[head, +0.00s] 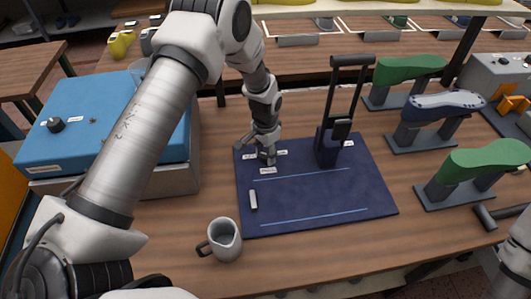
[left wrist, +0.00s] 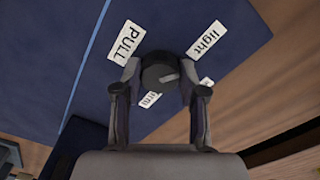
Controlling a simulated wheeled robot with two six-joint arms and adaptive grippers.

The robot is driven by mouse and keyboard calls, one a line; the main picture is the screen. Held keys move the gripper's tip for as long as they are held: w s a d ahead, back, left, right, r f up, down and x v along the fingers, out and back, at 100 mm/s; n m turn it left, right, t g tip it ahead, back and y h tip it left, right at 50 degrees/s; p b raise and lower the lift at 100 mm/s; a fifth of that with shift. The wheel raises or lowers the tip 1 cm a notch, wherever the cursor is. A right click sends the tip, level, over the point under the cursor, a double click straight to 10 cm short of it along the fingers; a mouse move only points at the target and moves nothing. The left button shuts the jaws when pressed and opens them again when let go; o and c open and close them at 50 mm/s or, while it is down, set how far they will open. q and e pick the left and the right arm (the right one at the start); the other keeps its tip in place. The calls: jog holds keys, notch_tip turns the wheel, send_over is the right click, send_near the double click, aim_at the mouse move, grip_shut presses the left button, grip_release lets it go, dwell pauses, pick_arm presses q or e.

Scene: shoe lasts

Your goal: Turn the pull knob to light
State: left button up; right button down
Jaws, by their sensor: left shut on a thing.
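The dark round pull knob (left wrist: 157,70) sits between the two fingers of my left gripper (left wrist: 160,88) in the left wrist view, and the gripper is shut on it. A pale mark shows on the knob's top, toward its right side. White labels surround it: "PULL" (left wrist: 126,42), "light" (left wrist: 207,39) and a third, partly hidden behind a finger and the knob (left wrist: 150,98). In the head view, my left gripper (head: 265,152) reaches down to the back left of the dark blue mat (head: 300,197). My right gripper is out of view.
A black upright lever device (head: 331,140) stands on the mat right of my left gripper. A grey mug (head: 226,243) stands in front of the mat. A blue-topped box (head: 70,140) is at left. Green and blue shoe lasts on stands (head: 478,160) line the right.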

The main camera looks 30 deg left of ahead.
aim_at(265, 155)
pick_arm(q)
jog(key=shift+s+f+n, duration=0.2)
jog(key=shift+s+n, duration=0.05)
jog(key=shift+n, duration=0.05)
jog(key=o, duration=1.1)
jog(key=shift+o, duration=0.2)
jog(key=shift+w+r, duration=0.1)
jog(key=shift+w, duration=0.05)
jog(key=shift+r, duration=0.3)
notch_tip(265, 155, up, 11)
jog(key=shift+r, duration=0.2)
